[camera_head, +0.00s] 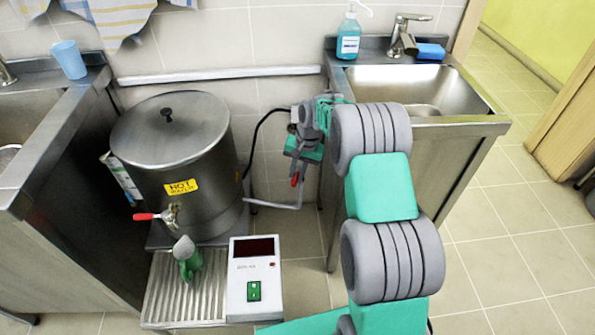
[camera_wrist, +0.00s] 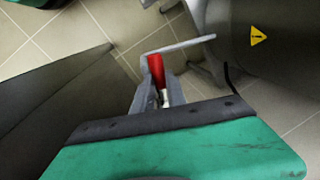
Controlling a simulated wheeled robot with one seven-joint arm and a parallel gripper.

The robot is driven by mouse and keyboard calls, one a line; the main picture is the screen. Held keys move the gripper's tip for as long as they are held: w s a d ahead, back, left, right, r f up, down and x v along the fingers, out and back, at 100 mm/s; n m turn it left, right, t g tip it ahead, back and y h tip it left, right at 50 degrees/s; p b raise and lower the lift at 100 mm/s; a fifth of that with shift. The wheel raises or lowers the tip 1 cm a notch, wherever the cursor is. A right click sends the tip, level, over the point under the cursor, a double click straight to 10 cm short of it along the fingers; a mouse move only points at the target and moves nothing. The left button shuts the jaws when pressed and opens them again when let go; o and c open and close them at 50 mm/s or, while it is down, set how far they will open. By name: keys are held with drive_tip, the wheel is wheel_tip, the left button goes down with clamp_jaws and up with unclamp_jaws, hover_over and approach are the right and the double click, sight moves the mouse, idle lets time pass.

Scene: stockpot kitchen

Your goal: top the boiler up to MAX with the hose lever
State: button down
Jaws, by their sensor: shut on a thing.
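The boiler (camera_head: 195,150) is a steel pot with a closed, knobbed lid and a yellow label. It stands left of the middle in the head view, and its dark side (camera_wrist: 265,50) shows in the wrist view. No level mark or gauge can be made out. The hose lever (camera_head: 295,180) is a small red handle right of the boiler. My gripper (camera_head: 303,165) is beside it. In the wrist view my gripper (camera_wrist: 163,98) is shut on the red hose lever (camera_wrist: 156,72). Part of the lever is hidden between the fingers.
A red-handled tap (camera_head: 155,216) sticks out from the boiler's front. Below are a ribbed drip tray (camera_head: 165,285) with a green object (camera_head: 187,262) and a white box (camera_head: 255,305) with a dark display. A sink (camera_head: 400,90) stands at right; floor is clear beyond it.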

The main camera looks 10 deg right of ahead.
drive_tip(key=shift+s+f, duration=0.1)
drive_tip(key=c, duration=1.4)
unclamp_jaws()
drive_tip(key=shift+o, duration=0.2)
wheel_tip(320, 180, up, 8)
drive_tip(key=d+p, duration=0.1)
drive_tip(key=shift+s+d, duration=0.2)
drive_tip(key=shift+s, duration=0.1)
drive_tip(key=shift+f, duration=0.1)
